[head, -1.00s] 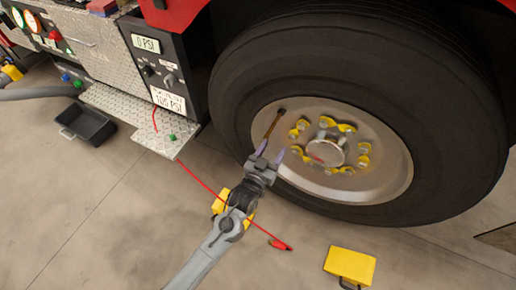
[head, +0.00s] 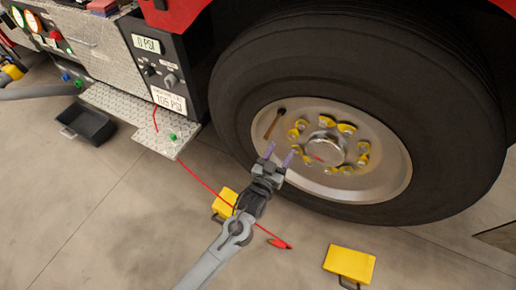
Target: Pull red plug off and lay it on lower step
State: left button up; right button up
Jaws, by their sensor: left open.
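A thin red line (head: 205,184) runs from the lower diamond-plate step (head: 105,100) down across the floor and passes behind my left arm. A red plug-like end piece (head: 279,243) lies on the floor at its lower end, right of my left arm. My left gripper (head: 281,153) is open and empty, its two fingers pointing up toward the wheel hub. It is in front of the rim, just below the brown valve stem (head: 273,124) with its dark tip. I cannot tell its exact depth from the wheel. My right gripper is out of view.
A large black tire (head: 450,110) fills the right side. Yellow blocks (head: 349,264) (head: 225,203) lie on the floor. A small green fitting (head: 173,137) is on the step. Open floor lies at lower left.

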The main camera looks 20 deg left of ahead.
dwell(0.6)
pick_arm(q)
jog(key=shift+d, duration=0.2)
jog(key=shift+d, duration=0.65)
jog(key=shift+s+d, duration=0.1)
jog(key=shift+d, duration=0.15)
jog(key=d+p, duration=0.1)
jog(key=d, duration=0.2)
jog(key=shift+s, duration=0.15)
jog(key=shift+d, duration=0.35)
